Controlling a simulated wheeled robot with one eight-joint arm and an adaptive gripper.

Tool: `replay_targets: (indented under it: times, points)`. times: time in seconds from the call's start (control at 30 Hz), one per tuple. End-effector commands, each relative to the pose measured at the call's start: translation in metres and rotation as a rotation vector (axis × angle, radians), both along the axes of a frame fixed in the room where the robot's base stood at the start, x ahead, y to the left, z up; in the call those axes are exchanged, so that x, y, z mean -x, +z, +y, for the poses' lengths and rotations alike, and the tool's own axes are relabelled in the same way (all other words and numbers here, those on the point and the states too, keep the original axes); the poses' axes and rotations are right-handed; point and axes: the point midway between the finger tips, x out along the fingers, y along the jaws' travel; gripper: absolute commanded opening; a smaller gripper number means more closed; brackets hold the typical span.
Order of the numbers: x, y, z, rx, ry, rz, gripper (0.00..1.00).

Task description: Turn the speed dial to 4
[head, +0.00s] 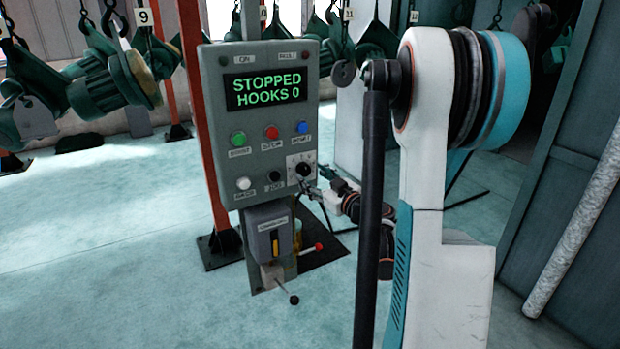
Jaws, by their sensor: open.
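The speed dial (303,170) is a black knob on a pale plate at the lower right of the grey control panel (225,160). Its marks are too small to read, so I cannot tell its setting. The panel's screen (265,91) reads "STOPPED HOOKS 0". My gripper (318,190) is small and dark in the head view, just below and right of the dial. It is open. I cannot tell whether its fingertips touch the dial. My arm's large near link hides the area to the right of the panel.
Green, red and blue buttons (271,132) sit above the dial, with white and black buttons to its left. Below the panel are a grey box (268,232) and levers (293,299). Orange posts and numbered hanging hoist parts (110,80) stand behind. The floor at left is clear.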

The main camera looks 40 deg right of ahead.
Motion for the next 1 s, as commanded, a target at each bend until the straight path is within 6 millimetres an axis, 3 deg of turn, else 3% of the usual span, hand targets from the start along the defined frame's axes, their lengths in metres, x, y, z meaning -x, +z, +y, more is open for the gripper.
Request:
replay_targets:
  times: [0.2,0.57,0.77,1.0]
  points:
    - [-0.022,0.000,-0.003,0.000,0.001,0.000,0.52]
    - [-0.026,0.000,-0.004,0.000,-0.001,0.000,0.52]
    - [-0.025,0.000,-0.004,0.000,-0.001,0.000,0.08]
    - [-0.025,0.000,-0.004,0.007,-0.001,0.002,0.08]
